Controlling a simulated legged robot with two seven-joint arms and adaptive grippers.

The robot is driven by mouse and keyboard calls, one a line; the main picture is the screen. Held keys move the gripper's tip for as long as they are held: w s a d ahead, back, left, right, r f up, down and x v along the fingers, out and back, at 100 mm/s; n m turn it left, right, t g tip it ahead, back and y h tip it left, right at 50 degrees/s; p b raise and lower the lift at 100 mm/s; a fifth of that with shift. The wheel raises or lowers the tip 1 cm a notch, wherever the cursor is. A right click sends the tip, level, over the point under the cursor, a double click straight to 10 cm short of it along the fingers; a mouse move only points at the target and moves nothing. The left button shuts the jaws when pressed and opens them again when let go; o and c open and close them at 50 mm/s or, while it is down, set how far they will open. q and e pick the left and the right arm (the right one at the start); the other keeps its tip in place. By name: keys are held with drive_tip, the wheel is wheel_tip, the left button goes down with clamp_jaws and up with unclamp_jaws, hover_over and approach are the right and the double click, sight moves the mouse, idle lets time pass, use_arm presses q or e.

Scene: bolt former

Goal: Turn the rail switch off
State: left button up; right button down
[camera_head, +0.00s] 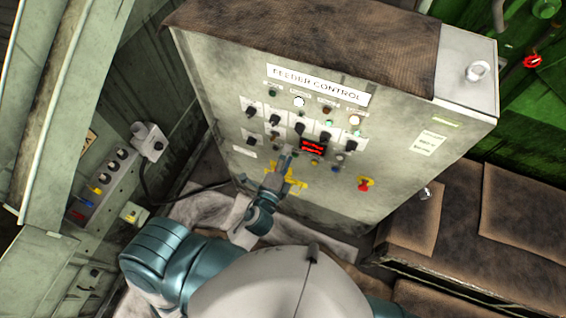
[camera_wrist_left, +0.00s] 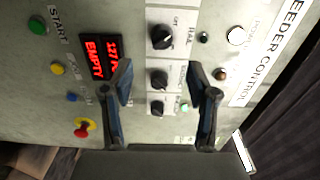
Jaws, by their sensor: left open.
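The grey feeder control cabinet (camera_head: 215,75) carries rows of black rotary knobs. In the left wrist view the rail switch (camera_wrist_left: 162,37) is the topmost black knob, on a white plate that seems to read RAIL, with OFF beside it. Its exact pointer direction is hard to tell. In the head view it appears to be the knob above the red display (camera_head: 313,147). My left gripper (camera_wrist_left: 158,75) is open and empty before the panel, its fingers on either side of the knob column, with the middle knob (camera_wrist_left: 159,77) between the tips. Contact cannot be told. My right gripper is not in view.
A red emergency button on yellow (camera_head: 363,184) sits low right on the panel; it shows in the wrist view (camera_wrist_left: 82,128). Other knobs and lamps crowd the rail switch. A socket box (camera_head: 105,180) stands left, brown padded seats (camera_head: 515,205) right.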

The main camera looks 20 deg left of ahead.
use_arm(q)
drive_tip(key=shift+s, duration=1.7)
drive_tip(key=shift+a, duration=0.1)
drive_tip(key=s+a+f+n+g+b, duration=0.1)
drive_tip(key=s+f+n+g, duration=0.15)
drive_tip(key=f, duration=1.15)
drive_tip(key=s+f+n+g, duration=0.2)
drive_tip(key=f+g, duration=0.2)
drive_tip(key=f, duration=0.9)
drive_tip(key=s+a+f+n+g+b, duration=0.1)
drive_tip(key=s+f+n+g, duration=0.15)
drive_tip(key=f, duration=1.15)
drive_tip(key=s+a+f+n+g, duration=0.4)
drive_tip(key=s+f, duration=0.7)
drive_tip(key=s, duration=0.2)
drive_tip(key=s+a+f+n+g+b, duration=0.1)
drive_tip(key=s+a+f+n+g, duration=0.3)
drive_tip(key=s+f, duration=0.7)
drive_tip(key=shift+s+n+y, duration=0.3)
drive_tip(key=shift+s+n, duration=0.1)
drive_tip(key=shift+s, duration=0.5)
